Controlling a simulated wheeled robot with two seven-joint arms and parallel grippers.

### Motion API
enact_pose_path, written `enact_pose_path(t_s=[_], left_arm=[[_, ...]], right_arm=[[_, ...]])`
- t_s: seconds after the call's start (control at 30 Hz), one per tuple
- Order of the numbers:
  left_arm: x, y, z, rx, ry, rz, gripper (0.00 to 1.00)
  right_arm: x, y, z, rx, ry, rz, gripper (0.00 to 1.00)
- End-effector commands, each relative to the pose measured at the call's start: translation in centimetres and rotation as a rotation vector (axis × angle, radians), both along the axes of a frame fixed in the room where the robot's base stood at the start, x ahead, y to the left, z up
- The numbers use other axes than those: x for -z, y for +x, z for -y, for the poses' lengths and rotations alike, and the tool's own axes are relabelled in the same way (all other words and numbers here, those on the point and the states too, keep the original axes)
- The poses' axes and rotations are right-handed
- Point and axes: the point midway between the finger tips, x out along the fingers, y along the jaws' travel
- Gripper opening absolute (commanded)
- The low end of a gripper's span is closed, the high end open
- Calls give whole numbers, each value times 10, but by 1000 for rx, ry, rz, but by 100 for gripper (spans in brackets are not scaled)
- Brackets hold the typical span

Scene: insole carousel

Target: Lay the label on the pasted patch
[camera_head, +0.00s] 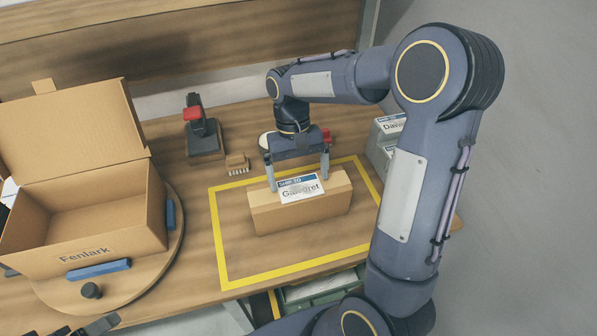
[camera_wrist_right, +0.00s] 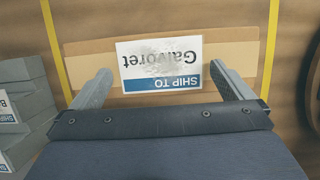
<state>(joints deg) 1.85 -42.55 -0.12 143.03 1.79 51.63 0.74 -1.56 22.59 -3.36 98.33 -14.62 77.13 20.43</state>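A white label (camera_head: 300,188) with a blue "SHIP TO" band and the name "Galvoret" is at the top of a small brown carton (camera_head: 275,220). It also shows in the right wrist view (camera_wrist_right: 186,69), with a greyish-white smudge over its middle. No separate paste patch shows beside it. My right gripper (camera_head: 298,182) is over the carton, fingers apart on either side of the label; the fingers (camera_wrist_right: 162,85) do not appear to pinch it. Whether the label lies fully flat is unclear. Part of my left gripper (camera_head: 95,326) seems to show at the bottom left edge, mostly cut off.
A yellow taped rectangle (camera_head: 232,283) surrounds the carton. An open "Fenlark" box (camera_head: 110,243) stands on a round turntable (camera_head: 150,280) at left. A red-and-black tool (camera_head: 204,138) and a small brush (camera_head: 237,164) stand behind. Grey labelled boxes (camera_head: 383,140) are at right.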

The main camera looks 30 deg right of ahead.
Motion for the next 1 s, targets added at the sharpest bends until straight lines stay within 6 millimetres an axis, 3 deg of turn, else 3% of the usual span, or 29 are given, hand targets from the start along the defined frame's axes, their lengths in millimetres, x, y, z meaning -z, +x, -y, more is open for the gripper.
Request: enact_pose_path(t_s=[0.27, 0.7, 1.0], left_arm=[[0, 0, 0, 0, 0, 0, 80], [3, 0, 0, 0, 0, 0, 80], [3, 0, 0, 0, 0, 0, 80]], right_arm=[[-6, 2, 0, 0, 0, 2, 100], [-68, 22, 5, -1, 1, 2, 100], [-74, 24, 5, -1, 0, 0, 100]])
